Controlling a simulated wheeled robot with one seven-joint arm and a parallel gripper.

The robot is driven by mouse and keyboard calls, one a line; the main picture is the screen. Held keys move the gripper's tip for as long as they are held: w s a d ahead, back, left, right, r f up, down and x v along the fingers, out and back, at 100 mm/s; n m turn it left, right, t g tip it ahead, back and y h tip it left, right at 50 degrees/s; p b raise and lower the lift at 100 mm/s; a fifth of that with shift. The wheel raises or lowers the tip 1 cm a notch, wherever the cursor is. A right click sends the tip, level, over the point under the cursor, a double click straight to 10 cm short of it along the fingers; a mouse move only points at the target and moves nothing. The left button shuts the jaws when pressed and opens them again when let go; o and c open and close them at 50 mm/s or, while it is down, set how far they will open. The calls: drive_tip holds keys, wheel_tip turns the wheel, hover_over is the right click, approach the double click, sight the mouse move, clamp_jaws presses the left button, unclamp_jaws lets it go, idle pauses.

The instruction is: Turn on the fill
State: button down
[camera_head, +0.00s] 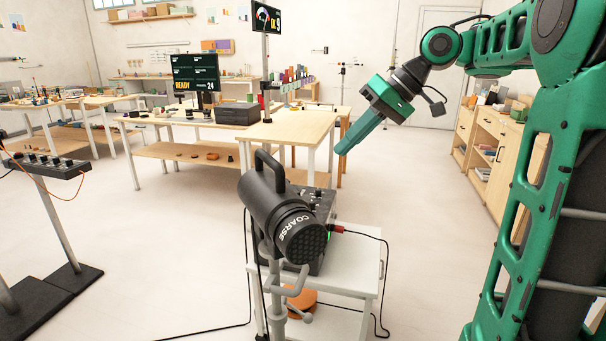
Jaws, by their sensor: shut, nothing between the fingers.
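My gripper (343,148) is green, with its fingers shut and empty, pointing down and left in open air near the middle of the picture. A black lamp-like head (270,203) with a top handle, marked COARSE on its front ring, stands on a grey stand in front. Just behind it, a dark box (322,203) with small knobs sits on a white cart, partly hidden by the head. A black panel (45,165) with several knobs stands on a post at the left. My gripper appears apart from all of these. I cannot read a fill label anywhere.
The white cart (358,276) has black cables trailing to the floor. A wooden table (290,128) behind holds a dark case (237,113) and screens. Cabinets (487,150) line the right wall. The pale floor between is mostly clear.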

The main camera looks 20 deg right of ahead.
drive_tip(key=shift+r, duration=0.2)
drive_tip(key=shift+s, duration=0.1)
drive_tip(key=shift+a, duration=0.15)
drive_tip(key=w+a+f, duration=0.2)
drive_tip(key=a+f, duration=0.5)
drive_tip(key=a, duration=0.2)
drive_tip(key=shift+w+a, duration=0.15)
drive_tip(key=shift+w, duration=0.15)
idle(0.5)
